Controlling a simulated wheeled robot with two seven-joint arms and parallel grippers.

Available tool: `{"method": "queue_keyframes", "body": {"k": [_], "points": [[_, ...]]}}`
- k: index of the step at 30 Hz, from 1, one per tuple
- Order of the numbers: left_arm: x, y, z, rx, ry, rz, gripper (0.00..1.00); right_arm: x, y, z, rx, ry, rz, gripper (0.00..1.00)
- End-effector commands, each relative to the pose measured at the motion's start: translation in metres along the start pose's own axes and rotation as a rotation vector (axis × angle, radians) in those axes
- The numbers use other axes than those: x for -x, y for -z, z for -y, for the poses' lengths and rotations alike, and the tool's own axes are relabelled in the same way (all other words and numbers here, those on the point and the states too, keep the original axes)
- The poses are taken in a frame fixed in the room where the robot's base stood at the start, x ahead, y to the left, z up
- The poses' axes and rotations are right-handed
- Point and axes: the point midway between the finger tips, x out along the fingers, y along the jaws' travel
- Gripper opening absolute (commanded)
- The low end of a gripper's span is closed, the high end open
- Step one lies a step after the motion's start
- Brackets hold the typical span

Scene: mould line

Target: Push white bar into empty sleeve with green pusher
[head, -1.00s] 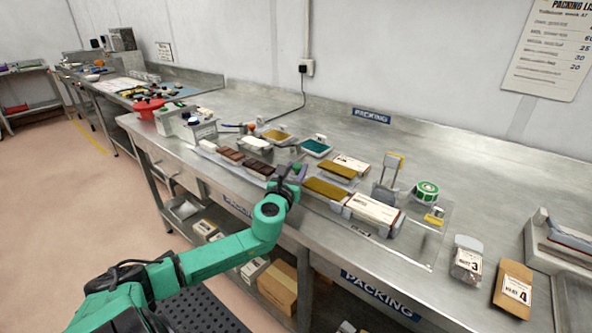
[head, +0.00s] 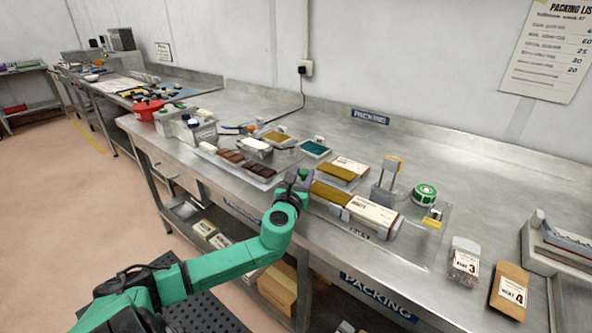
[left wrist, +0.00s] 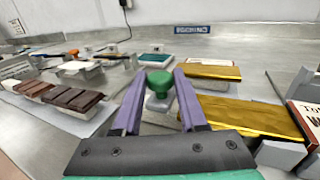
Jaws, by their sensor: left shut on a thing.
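My left gripper (head: 301,180) is shut on the green knob of the pusher (left wrist: 159,82), whose pale block shows below it in the left wrist view. It is by the left end of a gold-wrapped bar (head: 331,193), which also shows in the left wrist view (left wrist: 243,115). That bar lies in line with a white printed sleeve (head: 371,216) in a grey holder; the sleeve's edge shows in the left wrist view (left wrist: 307,118). Whether the bar's tip is inside the sleeve, I cannot tell. A bare white bar (head: 207,148) lies on the left tray. My right gripper is out of view.
Brown bars (head: 230,156) lie on the left tray. Behind the gold bar are another gold bar (head: 338,174) and white box (head: 350,164). A grey stand (head: 384,192) and green tape roll (head: 425,194) are to the right.

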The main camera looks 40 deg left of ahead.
Motion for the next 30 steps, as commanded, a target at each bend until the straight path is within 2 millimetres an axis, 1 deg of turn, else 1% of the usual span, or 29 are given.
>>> {"method": "queue_keyframes", "body": {"k": [1, 6, 12, 15, 18, 21, 30], "points": [[0.004, -0.004, 0.011, 0.005, 0.005, -0.004, 0.00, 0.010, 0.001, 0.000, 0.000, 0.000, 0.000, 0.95], [0.020, -0.004, 0.049, 0.007, 0.004, -0.005, 0.00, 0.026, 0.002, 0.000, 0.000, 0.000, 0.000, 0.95], [0.037, -0.003, 0.089, 0.006, 0.004, -0.004, 0.00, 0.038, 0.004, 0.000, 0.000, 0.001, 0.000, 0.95], [0.043, -0.001, 0.103, 0.004, 0.003, -0.004, 0.00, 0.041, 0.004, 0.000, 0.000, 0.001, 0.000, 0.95], [0.046, -0.001, 0.111, 0.002, 0.002, -0.002, 0.00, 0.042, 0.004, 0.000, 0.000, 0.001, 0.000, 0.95], [0.048, 0.000, 0.115, 0.001, 0.003, -0.002, 0.00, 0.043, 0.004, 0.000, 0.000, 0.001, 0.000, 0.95], [0.049, 0.002, 0.117, 0.002, 0.006, -0.004, 0.00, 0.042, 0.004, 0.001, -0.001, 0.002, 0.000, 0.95]]}}
